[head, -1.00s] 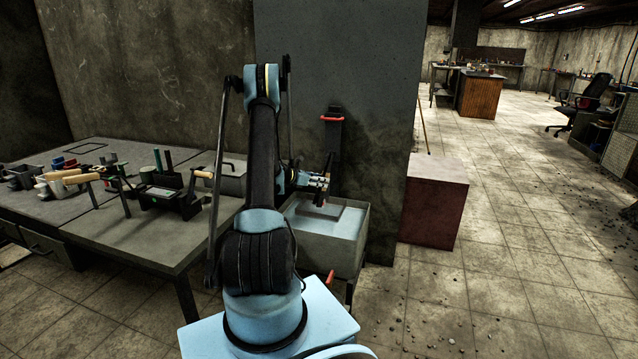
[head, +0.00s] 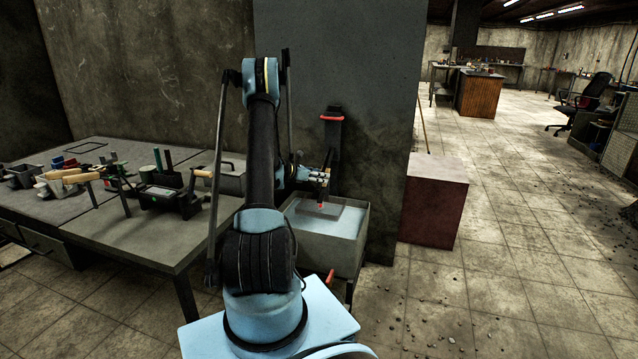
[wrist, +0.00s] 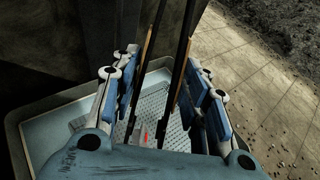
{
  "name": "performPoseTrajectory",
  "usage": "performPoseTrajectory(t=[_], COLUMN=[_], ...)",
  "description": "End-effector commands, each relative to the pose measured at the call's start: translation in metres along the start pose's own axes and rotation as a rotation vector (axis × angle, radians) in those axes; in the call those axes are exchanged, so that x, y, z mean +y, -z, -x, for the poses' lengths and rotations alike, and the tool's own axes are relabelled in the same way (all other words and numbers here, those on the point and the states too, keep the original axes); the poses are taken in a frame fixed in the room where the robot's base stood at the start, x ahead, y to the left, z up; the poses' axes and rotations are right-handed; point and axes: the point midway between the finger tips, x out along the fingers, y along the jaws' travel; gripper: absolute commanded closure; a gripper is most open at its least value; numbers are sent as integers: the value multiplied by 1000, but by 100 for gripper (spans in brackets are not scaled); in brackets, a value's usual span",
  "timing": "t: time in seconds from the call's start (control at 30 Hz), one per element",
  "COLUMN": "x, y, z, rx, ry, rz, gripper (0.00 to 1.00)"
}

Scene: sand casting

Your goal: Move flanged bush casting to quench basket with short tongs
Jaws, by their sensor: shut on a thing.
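My gripper (head: 322,178) is shut on the short tongs, above the quench tank at the wall. In the wrist view, the dark tongs (wrist: 186,50) with brass-coloured edges run between the fingers of my gripper (wrist: 163,72). A small red glowing spot (head: 321,205), probably the flanged bush casting, shows below my gripper; it also shows in the wrist view (wrist: 145,131), over the perforated basket. The quench basket (wrist: 152,104) is a pale perforated tray inside the tank. I cannot tell whether the casting touches the basket or is still in the tong jaws.
The quench tank (head: 345,255) holds pale liquid and stands against the grey pillar (head: 375,100). A red-handled fitting (head: 332,118) is on the pillar. The workbench (head: 150,240) at left carries several tools.

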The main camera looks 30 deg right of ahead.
Motion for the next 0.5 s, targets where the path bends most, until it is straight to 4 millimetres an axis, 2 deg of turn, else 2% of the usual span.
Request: performPoseTrajectory(t=[0.5], x=[-2], y=[-59], z=[23], rx=[0], ry=[0], rz=[0], gripper=[64])
